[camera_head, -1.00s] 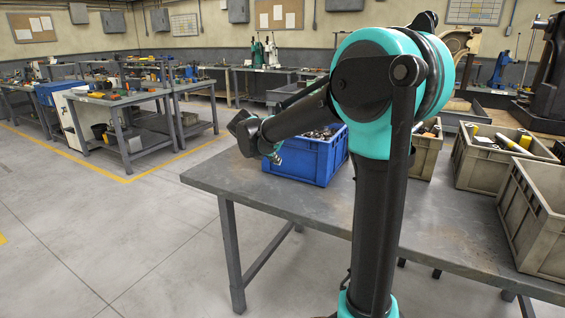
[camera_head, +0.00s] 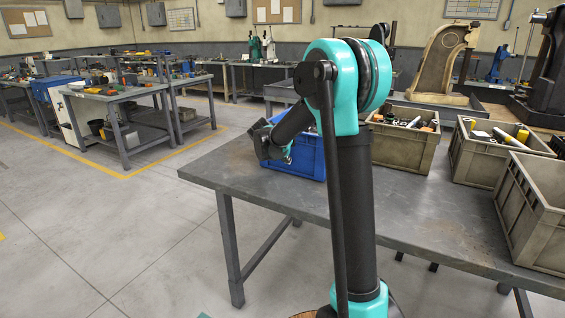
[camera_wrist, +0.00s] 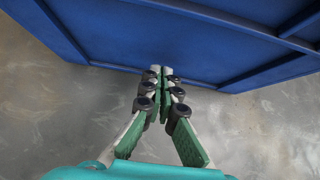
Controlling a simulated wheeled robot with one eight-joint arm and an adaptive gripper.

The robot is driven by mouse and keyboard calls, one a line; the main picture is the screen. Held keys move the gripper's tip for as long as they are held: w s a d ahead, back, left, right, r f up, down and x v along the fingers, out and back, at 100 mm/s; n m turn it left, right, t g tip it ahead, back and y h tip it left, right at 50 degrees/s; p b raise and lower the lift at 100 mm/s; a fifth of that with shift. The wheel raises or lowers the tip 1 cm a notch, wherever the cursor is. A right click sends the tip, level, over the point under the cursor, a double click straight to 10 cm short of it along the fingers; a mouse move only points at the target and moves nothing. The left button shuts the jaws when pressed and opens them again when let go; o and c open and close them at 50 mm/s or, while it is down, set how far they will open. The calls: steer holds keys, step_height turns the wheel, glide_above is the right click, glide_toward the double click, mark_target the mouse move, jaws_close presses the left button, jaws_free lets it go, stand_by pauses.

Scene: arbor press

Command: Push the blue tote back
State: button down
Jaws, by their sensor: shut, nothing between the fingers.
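The blue tote (camera_head: 308,161) stands on the near grey workbench, left of the grey bins, partly hidden behind my arm. In the wrist view its blue wall (camera_wrist: 190,40) fills the top of the picture. My gripper (camera_wrist: 164,76) is shut and empty, with its fingertips at the lower edge of that wall. I cannot tell whether they touch it. In the head view my gripper (camera_head: 287,154) is low at the tote's near left side, mostly hidden by the wrist.
The grey workbench (camera_head: 240,181) has bare top left of and in front of the tote. Grey bins with parts stand to the right: one (camera_head: 398,150) beside the tote, another (camera_head: 480,165) further right, and a third (camera_head: 535,215) at the right edge. Open floor lies left.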

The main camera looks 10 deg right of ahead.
steer(key=shift+w+d, duration=0.1)
steer(key=shift+w, duration=0.05)
steer(key=w+d, duration=0.5)
steer(key=w, duration=0.2)
steer(key=w+d, duration=0.6)
steer(key=w, duration=0.2)
steer(key=w+d, duration=0.5)
steer(key=w, duration=0.3)
steer(key=shift+d, duration=0.4)
